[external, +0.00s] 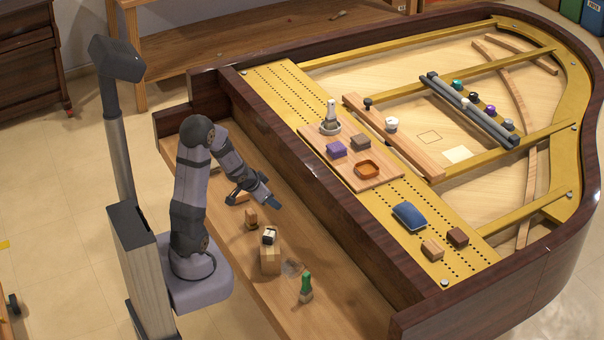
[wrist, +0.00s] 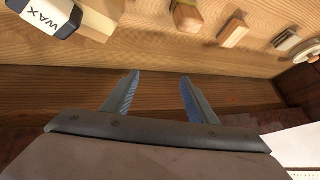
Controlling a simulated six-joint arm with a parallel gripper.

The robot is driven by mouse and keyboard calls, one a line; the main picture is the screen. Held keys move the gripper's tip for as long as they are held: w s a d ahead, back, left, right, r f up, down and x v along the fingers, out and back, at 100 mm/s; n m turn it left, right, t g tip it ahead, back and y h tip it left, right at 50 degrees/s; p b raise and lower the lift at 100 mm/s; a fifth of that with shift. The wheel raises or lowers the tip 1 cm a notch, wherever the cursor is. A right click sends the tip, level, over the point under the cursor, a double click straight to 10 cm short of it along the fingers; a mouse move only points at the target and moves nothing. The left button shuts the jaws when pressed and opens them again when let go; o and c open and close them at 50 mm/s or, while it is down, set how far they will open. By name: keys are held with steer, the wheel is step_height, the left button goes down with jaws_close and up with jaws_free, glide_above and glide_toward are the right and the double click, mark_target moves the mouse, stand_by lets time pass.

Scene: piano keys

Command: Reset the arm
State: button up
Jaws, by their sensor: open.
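My arm stands on its grey base at the left of the wooden ledge (external: 345,292) in the external view. My gripper (external: 254,199) hangs over the ledge near the piano case's inner wall, with its blue-grey fingers spread. In the wrist view my gripper (wrist: 158,92) has its two fingers wide apart, with nothing between them. Bare dark wood lies behind the fingertips. The upper arm rises from the base and the forearm slopes down to the right.
A wax bottle (wrist: 52,14) lies at the wrist view's upper left. On the ledge are a small wooden piece (external: 251,217), a tan block (external: 270,260) and a green-topped tool (external: 306,286). A tray (external: 340,172) with blocks and a blue cushion (external: 409,215) rest on the gold frame.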

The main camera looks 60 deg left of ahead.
steer(key=s+d+r+g+p, duration=0.1)
steer(key=d, duration=0.3)
steer(key=s+d+r+g+h+p, duration=0.1)
steer(key=s+d+r, duration=0.1)
steer(key=d, duration=0.2)
steer(key=s+d+r+g+p, duration=0.1)
steer(key=s+d, duration=0.1)
steer(key=d, duration=0.3)
steer(key=shift+r+g+h, duration=0.3)
steer(key=shift+r, duration=0.05)
steer(key=s+d+r+m+g+h+p, duration=0.1)
steer(key=s+d+r+g+p, duration=0.1)
steer(key=s+d, duration=0.6)
steer(key=shift+d+r+g+h+p, duration=0.4)
steer(key=shift+d+r+g, duration=0.1)
steer(key=shift+d, duration=0.65)
steer(key=shift+s, duration=0.1)
